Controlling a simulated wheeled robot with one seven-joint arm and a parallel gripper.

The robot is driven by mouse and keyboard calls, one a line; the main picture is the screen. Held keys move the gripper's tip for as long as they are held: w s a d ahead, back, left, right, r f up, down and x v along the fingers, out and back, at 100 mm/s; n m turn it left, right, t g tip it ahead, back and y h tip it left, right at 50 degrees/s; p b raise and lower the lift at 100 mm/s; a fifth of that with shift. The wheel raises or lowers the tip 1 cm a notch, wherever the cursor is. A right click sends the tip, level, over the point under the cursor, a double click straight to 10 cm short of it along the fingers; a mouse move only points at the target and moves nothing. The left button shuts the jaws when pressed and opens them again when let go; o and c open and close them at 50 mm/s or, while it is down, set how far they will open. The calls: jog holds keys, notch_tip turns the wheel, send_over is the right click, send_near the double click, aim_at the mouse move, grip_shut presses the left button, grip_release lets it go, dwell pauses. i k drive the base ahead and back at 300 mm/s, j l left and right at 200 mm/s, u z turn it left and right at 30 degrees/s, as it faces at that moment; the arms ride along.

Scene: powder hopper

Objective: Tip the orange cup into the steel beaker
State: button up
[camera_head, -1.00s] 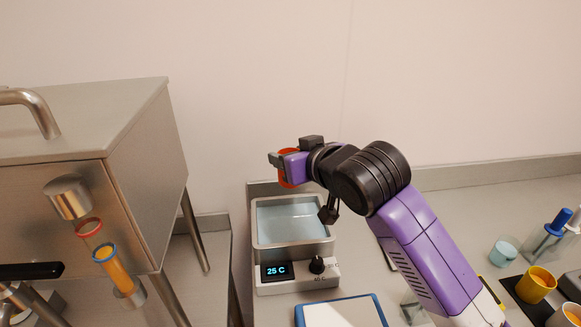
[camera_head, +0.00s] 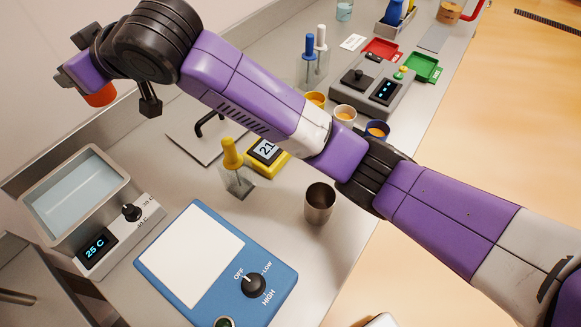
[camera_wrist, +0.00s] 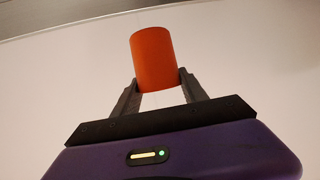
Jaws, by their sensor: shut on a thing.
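The orange cup (camera_wrist: 153,58) is held between the two fingers of my gripper (camera_wrist: 157,84) in the wrist view. In the head view the cup (camera_head: 100,95) shows partly below my gripper (camera_head: 84,82) at the upper left, raised near the back wall. What is inside the cup is hidden. The steel beaker (camera_head: 319,205) stands upright on the bench in the lower middle, open at the top, to the right of the blue-framed device. My gripper and cup are well apart from the beaker, and my arm stretches above the bench between them.
A water bath (camera_head: 80,192) reading 25 C stands at left. A blue hotplate (camera_head: 270,300) with a white top is in front. A yellow-handled tool in a clear stand (camera_head: 235,170), a yellow scale (camera_head: 268,152), several small cups (camera_head: 345,113) and a grey control box (camera_head: 372,92) are farther back.

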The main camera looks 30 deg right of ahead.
aim_at(321, 199)
jog(key=k+l, duration=1.2)
